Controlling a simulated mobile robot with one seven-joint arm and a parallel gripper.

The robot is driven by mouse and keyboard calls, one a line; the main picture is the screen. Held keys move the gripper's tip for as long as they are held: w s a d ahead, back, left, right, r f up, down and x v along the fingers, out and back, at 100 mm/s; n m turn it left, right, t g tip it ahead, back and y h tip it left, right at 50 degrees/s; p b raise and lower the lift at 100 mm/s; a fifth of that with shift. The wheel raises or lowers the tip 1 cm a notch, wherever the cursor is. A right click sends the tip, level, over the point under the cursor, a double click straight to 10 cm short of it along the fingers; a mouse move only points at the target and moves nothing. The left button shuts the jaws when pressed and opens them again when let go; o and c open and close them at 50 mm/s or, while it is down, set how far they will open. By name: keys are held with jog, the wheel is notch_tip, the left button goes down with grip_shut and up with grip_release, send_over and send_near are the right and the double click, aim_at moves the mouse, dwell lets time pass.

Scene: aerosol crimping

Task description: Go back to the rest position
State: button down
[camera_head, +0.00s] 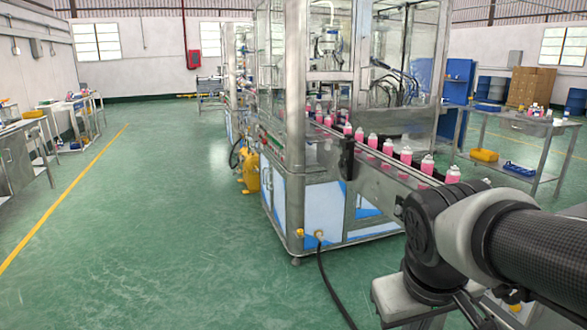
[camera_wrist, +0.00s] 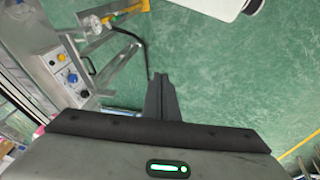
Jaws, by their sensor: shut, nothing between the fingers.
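My gripper (camera_wrist: 161,78) shows in the wrist view at the middle. Its two dark fingers are together, and nothing is between them. It points over open green floor (camera_wrist: 200,75), apart from any object. In the head view, my arm crosses the lower right in front of the conveyor's near end; I cannot make out the fingers there.
A glass-walled crimping machine (camera_head: 322,205) stands in the centre, with a conveyor (camera_head: 385,170) carrying several pink cans (camera_head: 388,146). A black hose (camera_head: 332,285) runs along the floor. A control panel (camera_wrist: 60,65) is left of my gripper. The left floor is clear.

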jog(key=s+a+r+m+t+y, duration=0.2)
jog(key=s+a+r, duration=0.1)
jog(key=a+r, duration=0.1)
notch_tip(320, 180, up, 19)
jog(key=p, duration=1.9)
jog(key=shift+d+p, duration=0.15)
jog(key=shift+p, duration=0.25)
